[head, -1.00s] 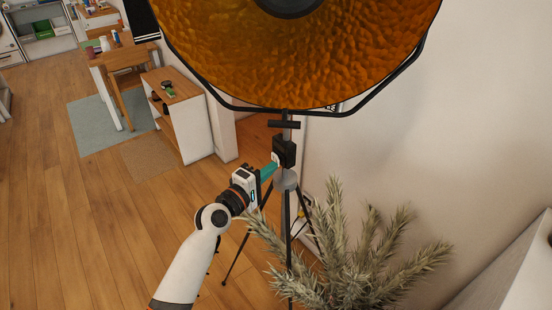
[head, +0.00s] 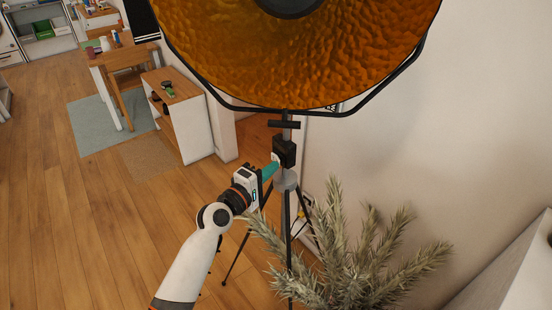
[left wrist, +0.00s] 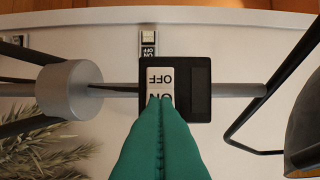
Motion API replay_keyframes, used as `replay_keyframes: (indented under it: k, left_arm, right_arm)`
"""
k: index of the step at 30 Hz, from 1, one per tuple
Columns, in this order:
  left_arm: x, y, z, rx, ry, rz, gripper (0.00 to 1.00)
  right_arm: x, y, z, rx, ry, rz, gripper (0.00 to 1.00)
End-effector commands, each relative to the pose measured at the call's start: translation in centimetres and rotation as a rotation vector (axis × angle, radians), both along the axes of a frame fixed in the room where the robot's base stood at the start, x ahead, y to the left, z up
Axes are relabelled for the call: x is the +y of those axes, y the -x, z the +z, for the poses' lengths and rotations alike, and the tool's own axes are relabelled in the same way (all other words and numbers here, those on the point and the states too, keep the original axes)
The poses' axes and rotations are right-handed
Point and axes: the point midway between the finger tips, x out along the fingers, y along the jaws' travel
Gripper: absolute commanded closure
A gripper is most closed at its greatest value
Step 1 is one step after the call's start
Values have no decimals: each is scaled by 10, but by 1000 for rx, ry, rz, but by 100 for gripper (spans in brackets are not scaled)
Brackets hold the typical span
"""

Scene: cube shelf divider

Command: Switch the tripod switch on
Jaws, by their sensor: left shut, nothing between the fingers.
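The tripod switch is a black box (head: 284,151) on the upright pole of the tripod lamp, under its big amber reflector (head: 310,50). In the left wrist view the box (left wrist: 197,90) carries a white rocker (left wrist: 160,78) with upside-down OFF and ON labels. My left gripper (head: 275,166) has teal fingers, shut and empty, with tips at the box. In the left wrist view the fingertips (left wrist: 161,103) overlap the ON end and partly cover its label. I cannot tell whether they press it. My right gripper is not in view.
A spiky potted plant (head: 350,255) stands right of the tripod, close to its legs. A white wall (head: 420,140) is behind. A small white cabinet (head: 190,125) stands to the left. A second small switch (left wrist: 148,42) shows behind the pole.

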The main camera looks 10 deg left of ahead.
Motion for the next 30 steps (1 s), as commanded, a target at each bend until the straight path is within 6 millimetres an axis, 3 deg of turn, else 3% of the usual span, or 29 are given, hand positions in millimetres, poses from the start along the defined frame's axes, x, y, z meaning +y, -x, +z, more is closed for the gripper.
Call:
replay_keyframes:
  k: [11,24,30]
  left_arm:
    - [1,0,0,-1,-1,2,100]
    - [31,39,-1,0,-3,2,100]
    - [36,45,0,-1,-1,1,100]
  right_arm:
    - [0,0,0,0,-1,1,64]
    - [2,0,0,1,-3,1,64]
    - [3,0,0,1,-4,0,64]
